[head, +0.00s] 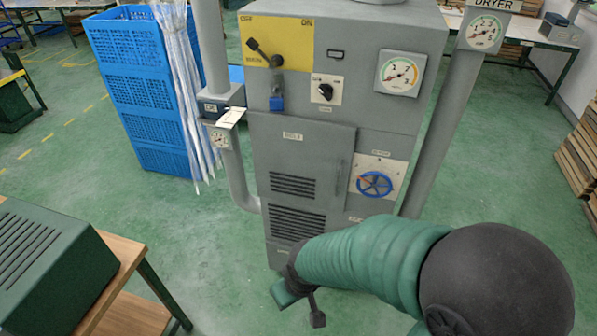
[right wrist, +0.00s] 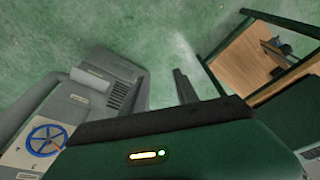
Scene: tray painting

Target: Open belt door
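The grey machine cabinet (head: 380,30) stands in the middle of the head view. In the right wrist view the vents (right wrist: 117,95) show at the left. My right gripper (head: 303,302) is low in front of the cabinet's base, below the door panel; I see no contact with the door. One dark finger (right wrist: 185,87) shows clearly; the finger gap is unclear. My left gripper is out of view.
A blue handwheel (head: 374,184), a gauge (head: 399,73) and a yellow lever panel (head: 277,40) are on the cabinet. Blue crates (head: 135,75) stand left behind it. A wooden table (head: 118,255) with a green box (head: 50,262) is at lower left. Green floor is open between.

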